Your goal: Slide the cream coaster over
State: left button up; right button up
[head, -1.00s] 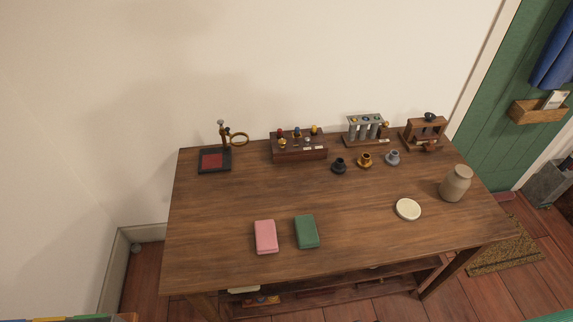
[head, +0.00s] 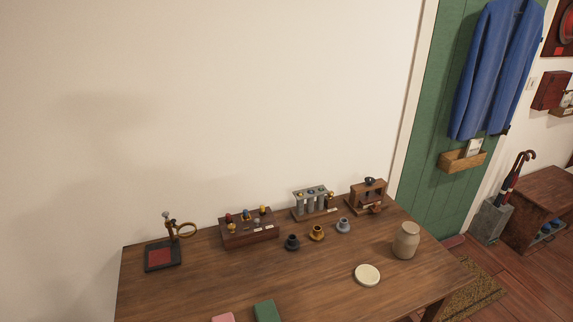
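The cream coaster (head: 367,275) is a pale round disc lying flat on the wooden table (head: 330,295), towards its right side. A beige jar (head: 405,241) stands behind it and to the right, apart from it. Neither of my grippers shows in the head view.
Small dark, gold and blue-grey pots (head: 317,233) stand behind the coaster. Along the back are a wooden rack (head: 250,235), a grey rack (head: 313,208) and a ring stand (head: 172,228). Green (head: 266,310) and pink (head: 223,318) blocks lie at the front. Table around the coaster is clear.

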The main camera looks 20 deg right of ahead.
aim_at(366, 275)
jog(key=z, duration=1.25)
